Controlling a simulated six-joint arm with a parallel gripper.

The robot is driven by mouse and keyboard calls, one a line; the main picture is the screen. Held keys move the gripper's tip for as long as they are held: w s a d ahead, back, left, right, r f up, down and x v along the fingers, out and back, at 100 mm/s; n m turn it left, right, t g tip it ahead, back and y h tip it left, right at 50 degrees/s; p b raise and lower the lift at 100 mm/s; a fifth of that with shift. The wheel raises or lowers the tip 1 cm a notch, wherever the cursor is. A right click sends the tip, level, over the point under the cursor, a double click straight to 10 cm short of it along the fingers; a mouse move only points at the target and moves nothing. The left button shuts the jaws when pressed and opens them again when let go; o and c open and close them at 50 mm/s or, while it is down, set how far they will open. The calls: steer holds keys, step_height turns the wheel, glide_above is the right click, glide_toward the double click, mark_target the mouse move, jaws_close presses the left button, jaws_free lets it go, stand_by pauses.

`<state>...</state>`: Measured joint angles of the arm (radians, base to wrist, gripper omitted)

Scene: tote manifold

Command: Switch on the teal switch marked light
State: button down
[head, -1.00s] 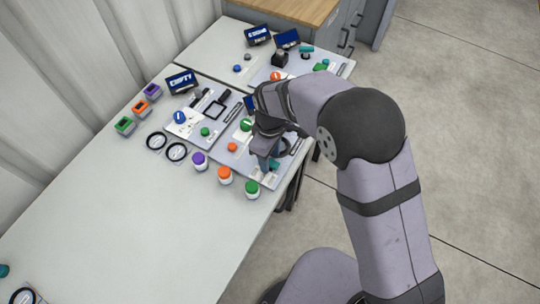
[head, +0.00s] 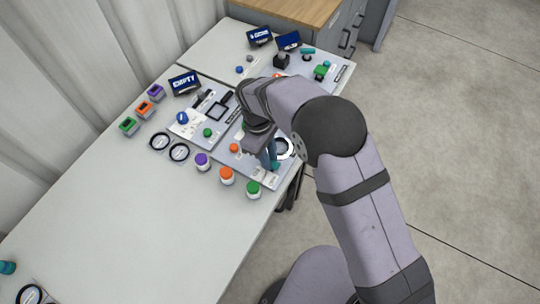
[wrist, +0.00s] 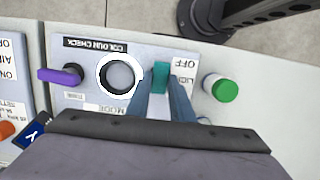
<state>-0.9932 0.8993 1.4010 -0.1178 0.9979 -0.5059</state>
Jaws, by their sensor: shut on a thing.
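The teal switch (wrist: 160,76) is a small upright block on a light grey panel (wrist: 145,53). In the wrist view it stands between the tips of my two blue-grey fingers, beside a label reading OFF and a partly covered label that starts with LIGH. My gripper (wrist: 162,90) is shut on the switch, one finger on each side of it.
Left of the switch in the wrist view are a round white ring (wrist: 121,76) under COLOUR CHECK and a purple lever (wrist: 60,75). A green-capped jar (wrist: 224,90) stands close on the right. The front left of the table (head: 130,225) is clear.

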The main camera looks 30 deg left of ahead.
steer(key=c, duration=1.6)
jaws_free()
steer(key=shift+o, duration=0.2)
step_height(320, 180, up, 7)
steer(key=a+b, duration=0.1)
steer(key=b, duration=0.1)
steer(key=shift+a+r, duration=0.15)
steer(key=shift+a, duration=0.05)
